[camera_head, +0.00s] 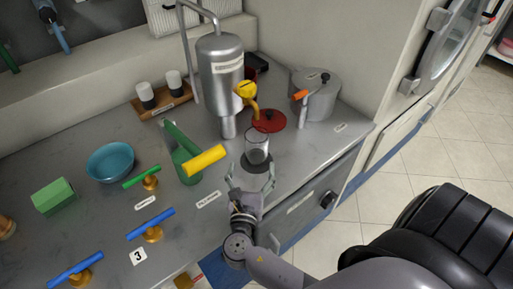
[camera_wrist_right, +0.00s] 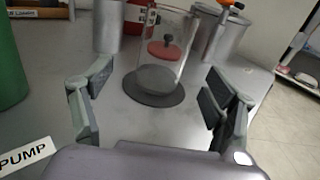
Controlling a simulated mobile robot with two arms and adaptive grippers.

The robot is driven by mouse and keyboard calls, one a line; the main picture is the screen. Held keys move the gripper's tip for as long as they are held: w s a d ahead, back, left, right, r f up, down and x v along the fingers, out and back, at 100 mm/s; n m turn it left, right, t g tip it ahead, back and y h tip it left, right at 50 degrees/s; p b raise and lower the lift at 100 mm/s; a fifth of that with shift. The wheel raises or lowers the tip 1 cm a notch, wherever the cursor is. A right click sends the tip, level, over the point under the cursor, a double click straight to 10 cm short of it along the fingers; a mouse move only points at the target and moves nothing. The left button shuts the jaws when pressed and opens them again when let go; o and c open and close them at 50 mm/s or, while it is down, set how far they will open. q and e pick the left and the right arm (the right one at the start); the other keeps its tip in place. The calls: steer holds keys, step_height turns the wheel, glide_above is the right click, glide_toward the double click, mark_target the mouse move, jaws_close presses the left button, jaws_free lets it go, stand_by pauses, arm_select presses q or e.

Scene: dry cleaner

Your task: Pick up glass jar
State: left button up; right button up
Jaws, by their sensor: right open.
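The clear glass jar (camera_head: 257,146) stands upright on a dark round pad on the grey metal counter. In the right wrist view the jar (camera_wrist_right: 160,48) is ahead, between and beyond my fingers, on the pad (camera_wrist_right: 153,98). Its top is cut off there. My right gripper (camera_head: 251,175) is open and empty on the near side of the jar, low over the counter. Its two fingers (camera_wrist_right: 158,82) are spread wide, and no clear contact with the jar shows. My left gripper is not in view.
A red lid (camera_head: 269,121) lies behind the jar. A steel tank (camera_head: 221,75) with a yellow-handled tap and a grey pot (camera_head: 315,95) stand behind. The counter's edge is close on the right.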

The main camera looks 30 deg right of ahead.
mark_target(255, 157)
steer(key=x, duration=0.4)
steer(key=shift+w+d, duration=0.1)
steer(key=shift+d, duration=0.2)
steer(key=x, duration=0.1)
steer(key=p+x, duration=0.1)
steer(key=x, duration=0.1)
steer(key=shift+w+d+f, duration=0.1)
steer(key=shift+d+f, duration=0.2)
steer(key=shift+f, duration=0.05)
steer(key=shift+w+d, duration=0.15)
steer(key=shift+w, duration=0.05)
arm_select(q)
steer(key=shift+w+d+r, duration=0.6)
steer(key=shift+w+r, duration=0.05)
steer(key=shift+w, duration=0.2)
arm_select(e)
steer(key=shift+c, duration=0.3)
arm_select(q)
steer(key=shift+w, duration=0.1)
arm_select(e)
steer(key=c, duration=1.4)
steer(key=shift+r, duration=0.2)
